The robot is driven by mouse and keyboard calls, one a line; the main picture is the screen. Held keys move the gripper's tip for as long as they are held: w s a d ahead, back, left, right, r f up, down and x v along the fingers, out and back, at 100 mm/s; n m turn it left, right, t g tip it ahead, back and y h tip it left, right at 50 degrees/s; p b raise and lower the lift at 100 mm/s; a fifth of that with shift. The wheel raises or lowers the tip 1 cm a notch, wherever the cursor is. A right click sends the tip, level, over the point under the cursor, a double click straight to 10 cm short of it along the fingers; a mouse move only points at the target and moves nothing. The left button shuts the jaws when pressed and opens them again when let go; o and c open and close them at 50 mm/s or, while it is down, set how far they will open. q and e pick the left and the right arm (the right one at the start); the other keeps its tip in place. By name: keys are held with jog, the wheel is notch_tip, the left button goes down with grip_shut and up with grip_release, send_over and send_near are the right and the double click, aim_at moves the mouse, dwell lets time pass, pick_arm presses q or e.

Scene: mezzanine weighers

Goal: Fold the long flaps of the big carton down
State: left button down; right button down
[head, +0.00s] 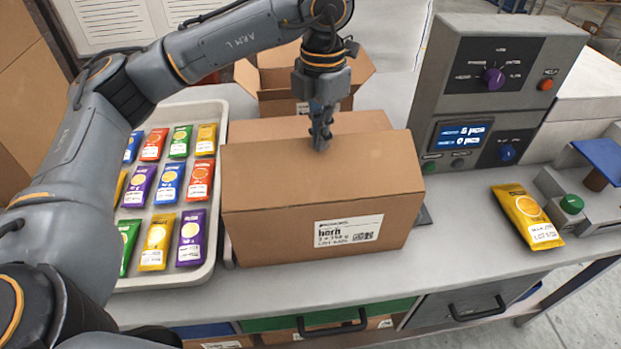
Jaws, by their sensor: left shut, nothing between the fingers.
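The big carton (285,240) stands on the grey bench in the middle of the head view, its white label facing me. Its near long flap (290,180) slopes up from the front edge, with its free edge raised. The far long flap (260,129) shows as a strip behind that edge; its exact angle is hard to tell. My left gripper (321,145) points down from above, shut and empty. Its fingertips overlap the near flap's free edge in the picture; I cannot tell whether they touch it. The carton's inside is hidden. My right gripper is not in view.
A tray (215,240) of several coloured packets stands close to the carton's left. A smaller open carton (278,80) is behind. A weigher console (490,95) stands at the right rear. A yellow packet (527,215) lies on the clearer bench (455,225) to the right.

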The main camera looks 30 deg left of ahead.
pick_arm(q)
jog(key=shift+w+a+f+b, duration=0.15)
jog(key=shift+f+b, duration=0.2)
jog(key=shift+f, duration=0.2)
jog(key=shift+w+a+f+b, duration=0.15)
jog(key=shift+f+b, duration=0.15)
jog(key=shift+f, duration=0.2)
jog(key=shift+w+f, duration=0.15)
jog(key=shift+f, duration=0.15)
jog(key=shift+w+a, duration=0.1)
jog(key=shift+w, duration=0.05)
jog(key=shift+f+b, duration=0.1)
jog(key=shift+b, duration=0.2)
jog(key=shift+f+b, duration=0.5)
jog(key=shift+f, duration=0.15)
jog(key=shift+r, duration=0.1)
notch_tip(320, 180, up, 9)
jog(key=p, duration=0.6)
